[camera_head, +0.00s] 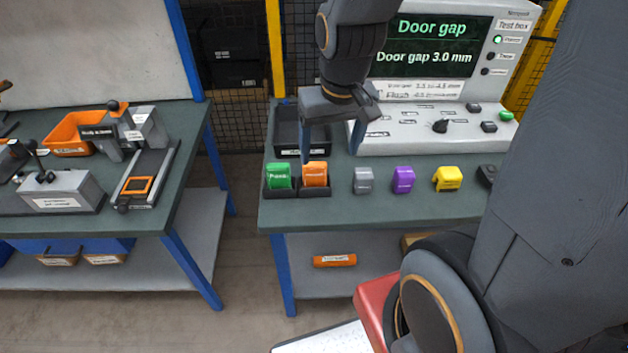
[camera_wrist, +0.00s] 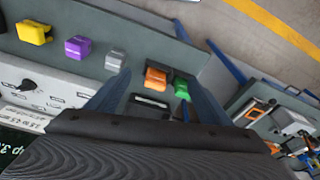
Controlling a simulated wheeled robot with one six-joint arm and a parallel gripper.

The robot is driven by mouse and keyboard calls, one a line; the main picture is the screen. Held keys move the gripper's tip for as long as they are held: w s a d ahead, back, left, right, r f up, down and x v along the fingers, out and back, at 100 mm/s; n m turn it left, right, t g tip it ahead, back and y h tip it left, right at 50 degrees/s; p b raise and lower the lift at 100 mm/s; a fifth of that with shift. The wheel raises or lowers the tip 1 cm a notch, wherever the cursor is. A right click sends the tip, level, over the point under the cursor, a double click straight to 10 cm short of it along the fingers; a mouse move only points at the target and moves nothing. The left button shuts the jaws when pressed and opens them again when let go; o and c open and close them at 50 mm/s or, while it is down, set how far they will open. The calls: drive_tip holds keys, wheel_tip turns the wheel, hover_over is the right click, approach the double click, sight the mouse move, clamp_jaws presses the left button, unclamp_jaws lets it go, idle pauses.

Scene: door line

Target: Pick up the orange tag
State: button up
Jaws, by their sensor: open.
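The orange tag (camera_head: 315,174) stands in a dark holder (camera_head: 297,192) near the front left of the right-hand bench, just right of the green tag (camera_head: 278,175). In the wrist view the orange tag (camera_wrist: 156,78) lies ahead of and between the two blue fingers. My gripper (camera_head: 332,152) is open and empty, pointing down above and behind the tags. Its left finger appears close to the orange tag in the head view; I cannot tell whether they touch.
Grey (camera_head: 363,180), purple (camera_head: 403,179) and yellow (camera_head: 447,178) tags stand to the right along the bench front. The test box (camera_head: 440,125) stands behind. A dark tray (camera_head: 288,130) sits behind the holder. Another bench (camera_head: 190,150) is at left, across a floor gap.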

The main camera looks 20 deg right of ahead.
sight(315, 164)
drive_tip(key=w+f+m+b, duration=0.1)
drive_tip(key=w+f+b, duration=0.2)
drive_tip(key=w+b, duration=0.1)
drive_tip(key=w+f+g+b, duration=0.1)
drive_tip(key=w+f+b, duration=0.2)
drive_tip(key=b, duration=0.2)
drive_tip(key=w+f+m+g+b, duration=0.1)
drive_tip(key=w+f+b, duration=0.2)
drive_tip(key=w+b, duration=0.1)
drive_tip(key=shift+w+a+m, duration=0.2)
drive_tip(key=shift+w+m, duration=0.1)
drive_tip(key=shift+w, duration=0.05)
drive_tip(key=shift+d+f+p, duration=0.25)
drive_tip(key=shift+f+p, duration=0.1)
drive_tip(key=shift+f, duration=1.55)
drive_tip(key=shift+d+f+p, duration=0.2)
drive_tip(key=shift+f+p, duration=0.15)
drive_tip(key=shift+f, duration=1.55)
drive_tip(key=shift+c, duration=0.3)
drive_tip(key=c, duration=1.1)
